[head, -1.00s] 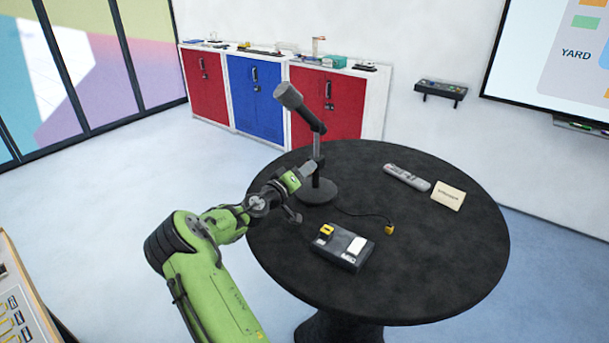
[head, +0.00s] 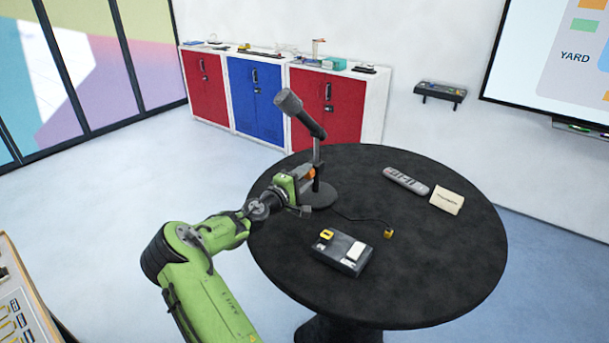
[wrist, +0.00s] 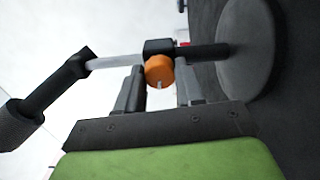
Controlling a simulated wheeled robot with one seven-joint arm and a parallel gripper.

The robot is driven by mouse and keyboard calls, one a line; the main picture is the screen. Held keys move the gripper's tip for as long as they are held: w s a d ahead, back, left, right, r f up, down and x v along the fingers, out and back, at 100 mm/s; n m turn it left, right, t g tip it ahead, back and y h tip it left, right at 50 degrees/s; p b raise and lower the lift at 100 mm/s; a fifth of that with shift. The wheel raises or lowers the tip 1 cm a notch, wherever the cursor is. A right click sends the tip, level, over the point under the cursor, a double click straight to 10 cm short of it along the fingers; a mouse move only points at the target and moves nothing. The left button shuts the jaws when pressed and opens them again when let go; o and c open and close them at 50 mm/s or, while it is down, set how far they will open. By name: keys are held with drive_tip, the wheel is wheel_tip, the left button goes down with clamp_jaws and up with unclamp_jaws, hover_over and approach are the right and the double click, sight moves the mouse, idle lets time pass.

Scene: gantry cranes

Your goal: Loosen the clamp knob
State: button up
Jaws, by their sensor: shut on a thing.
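The orange clamp knob (wrist: 159,71) sits on a dark clamp block on the post of the microphone stand (head: 317,155). In the head view a little of the knob (head: 311,174) shows beside the post. My gripper (wrist: 159,88) has one finger on each side of the knob and is shut on it. In the head view my gripper (head: 301,179) reaches the post from the left, just above the stand's round base. The dark microphone (head: 288,102) tops the stand on a tilted arm.
The round black table (head: 430,265) also holds a black box (head: 340,262) with yellow and white parts, a cable with a yellow plug (head: 388,233), a grey remote (head: 406,181) and a cream card (head: 446,200). The table's front right is clear.

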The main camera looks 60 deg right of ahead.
drive_tip(key=shift+f+n, duration=0.1)
drive_tip(key=shift+n, duration=0.2)
idle(0.4)
drive_tip(key=o, duration=1)
drive_tip(key=shift+o, duration=0.2)
drive_tip(key=w+a+b, duration=0.2)
drive_tip(key=a+b, duration=0.1)
drive_tip(key=a, duration=1.2)
drive_tip(key=shift+w+a, duration=0.25)
drive_tip(key=shift+a, duration=0.05)
